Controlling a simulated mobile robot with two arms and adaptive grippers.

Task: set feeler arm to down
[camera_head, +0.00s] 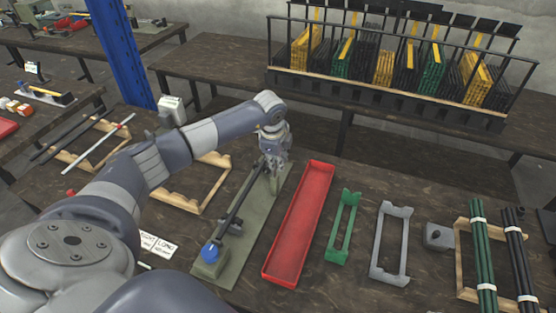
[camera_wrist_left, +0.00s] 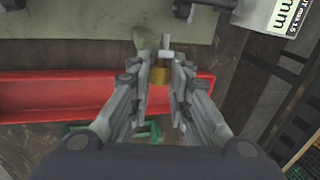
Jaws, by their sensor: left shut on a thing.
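A grey-green press fixture (camera_head: 240,262) lies lengthwise on the dark bench, with a long dark bar and a blue knob (camera_head: 210,252) at its near end. My left gripper (camera_head: 273,163) is over the fixture's far end, pointing down. In the left wrist view its fingers (camera_wrist_left: 158,62) are closed on a small brass-coloured part (camera_wrist_left: 159,75), which seems to belong to the feeler arm. The fingers hide most of this part, so I cannot tell its tilt. My right gripper is not in view.
A long red tray (camera_head: 297,230) lies right of the fixture. Beyond it are a green bracket (camera_head: 343,226), a grey bracket (camera_head: 374,244) and bundled rods (camera_head: 482,255). A rack of coloured parts (camera_head: 390,86) stands on the back bench. A blue post (camera_head: 122,55) rises at left.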

